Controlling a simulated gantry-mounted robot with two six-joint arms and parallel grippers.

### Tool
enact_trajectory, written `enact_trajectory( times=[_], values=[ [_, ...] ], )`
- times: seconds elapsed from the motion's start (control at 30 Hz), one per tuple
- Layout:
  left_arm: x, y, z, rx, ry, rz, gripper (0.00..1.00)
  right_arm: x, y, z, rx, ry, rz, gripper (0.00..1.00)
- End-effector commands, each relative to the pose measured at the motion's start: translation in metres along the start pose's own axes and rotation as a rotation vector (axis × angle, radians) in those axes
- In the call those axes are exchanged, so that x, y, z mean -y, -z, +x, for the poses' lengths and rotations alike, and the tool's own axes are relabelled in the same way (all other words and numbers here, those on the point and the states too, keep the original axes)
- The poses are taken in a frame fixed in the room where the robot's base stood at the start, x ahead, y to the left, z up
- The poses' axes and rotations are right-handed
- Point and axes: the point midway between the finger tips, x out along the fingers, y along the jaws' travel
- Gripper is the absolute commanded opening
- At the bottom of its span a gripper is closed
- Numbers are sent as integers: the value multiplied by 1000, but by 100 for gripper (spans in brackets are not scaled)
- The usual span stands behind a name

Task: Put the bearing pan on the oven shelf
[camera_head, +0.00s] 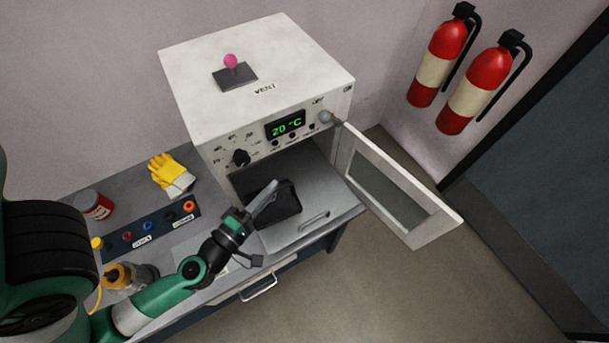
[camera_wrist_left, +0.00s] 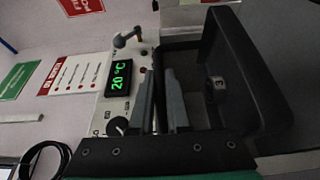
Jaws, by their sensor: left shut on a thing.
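The bearing pan (camera_head: 283,206) is a dark, walled pan. My left gripper (camera_head: 268,190) is shut on its wall at the oven's mouth. The pan appears over the inner part of the grey oven shelf (camera_head: 288,236), which sticks out of the oven with a handle at its front. I cannot tell whether the pan touches the shelf. In the left wrist view the pan (camera_wrist_left: 250,65) is large at the right, beside the gripper fingers (camera_wrist_left: 160,100). A small dark bearing (camera_wrist_left: 216,84) shows inside it. My right gripper is not in view.
The white oven (camera_head: 250,80) reads 20 °C. Its door (camera_head: 395,190) stands open to the right. Yellow gloves (camera_head: 170,174), a red-labelled jar (camera_head: 94,204) and a hook strip (camera_head: 150,230) sit on the bench at left. Fire extinguishers (camera_head: 472,88) hang on the wall.

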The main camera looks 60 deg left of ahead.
Motion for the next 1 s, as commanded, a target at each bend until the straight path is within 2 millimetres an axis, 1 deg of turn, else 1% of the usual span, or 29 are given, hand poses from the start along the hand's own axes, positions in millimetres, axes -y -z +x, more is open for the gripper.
enact_trajectory(
  times=[0.1, 0.33, 0.47, 0.53, 0.67, 0.97, 1.0],
  values=[
    [0, 12, -8, -34, 3, 3, 0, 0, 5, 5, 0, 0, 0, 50],
    [0, 28, -16, -87, 1, 1, 0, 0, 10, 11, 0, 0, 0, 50],
    [1, 30, -16, -96, 0, 0, 0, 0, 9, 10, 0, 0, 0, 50],
    [3, 30, -11, -97, 0, 0, 0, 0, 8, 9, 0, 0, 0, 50],
    [12, 32, 8, -100, -3, -1, 0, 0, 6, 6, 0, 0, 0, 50],
    [42, 33, 80, -96, -3, 0, 0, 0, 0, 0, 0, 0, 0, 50],
    [60, 33, 86, -95, -1, -1, 0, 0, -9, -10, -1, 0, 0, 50]
  ],
)
